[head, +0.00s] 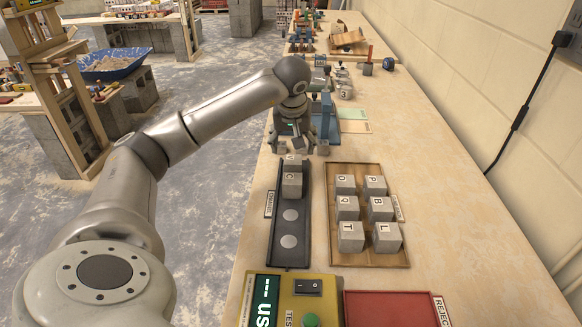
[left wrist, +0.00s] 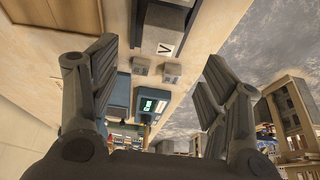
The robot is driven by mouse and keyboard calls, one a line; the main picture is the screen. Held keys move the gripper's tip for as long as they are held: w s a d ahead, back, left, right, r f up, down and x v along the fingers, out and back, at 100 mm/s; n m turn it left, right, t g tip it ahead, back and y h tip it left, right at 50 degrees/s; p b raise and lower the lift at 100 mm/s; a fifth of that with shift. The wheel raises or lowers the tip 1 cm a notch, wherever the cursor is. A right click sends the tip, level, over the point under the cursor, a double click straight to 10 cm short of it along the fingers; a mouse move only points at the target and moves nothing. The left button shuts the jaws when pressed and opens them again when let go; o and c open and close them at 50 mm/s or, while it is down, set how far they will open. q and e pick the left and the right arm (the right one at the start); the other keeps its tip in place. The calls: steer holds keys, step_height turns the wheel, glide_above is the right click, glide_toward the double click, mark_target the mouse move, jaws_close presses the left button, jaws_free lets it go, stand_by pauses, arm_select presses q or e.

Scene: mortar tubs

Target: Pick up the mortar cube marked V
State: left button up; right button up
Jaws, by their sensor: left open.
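A grey cube marked V (left wrist: 165,48) shows in the left wrist view at the end of a dark tray. In the head view the dark tray (head: 290,245) has two grey cubes at its far end; the mark on the farther one (head: 292,161) is too small to read surely. My left gripper (head: 302,145) is over the table just beyond that end of the tray. In the left wrist view its fingers (left wrist: 160,90) are wide apart with nothing held, and the V cube lies ahead of the gap between them. My right gripper is not in view.
A wooden tray (head: 333,255) of several lettered cubes stands right of the dark tray. A yellow tester (head: 320,290) and a red reject tray (head: 390,310) are nearer. A teal device (left wrist: 150,90) and two small grey blocks (left wrist: 141,66) lie near the gripper. The right table side is clear.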

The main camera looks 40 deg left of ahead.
mark_target(293, 159)
arm_select(q)
steer(key=x, duration=0.4)
steer(key=shift+d, duration=0.1)
steer(key=p+x, duration=0.1)
steer(key=x, duration=0.4)
steer(key=shift+f, duration=0.35)
steer(key=shift+r, duration=0.1)
steer(key=shift+c, duration=0.2)
steer(key=c, duration=1.2)
steer(key=shift+c, duration=0.3)
steer(key=shift+r, duration=0.1)
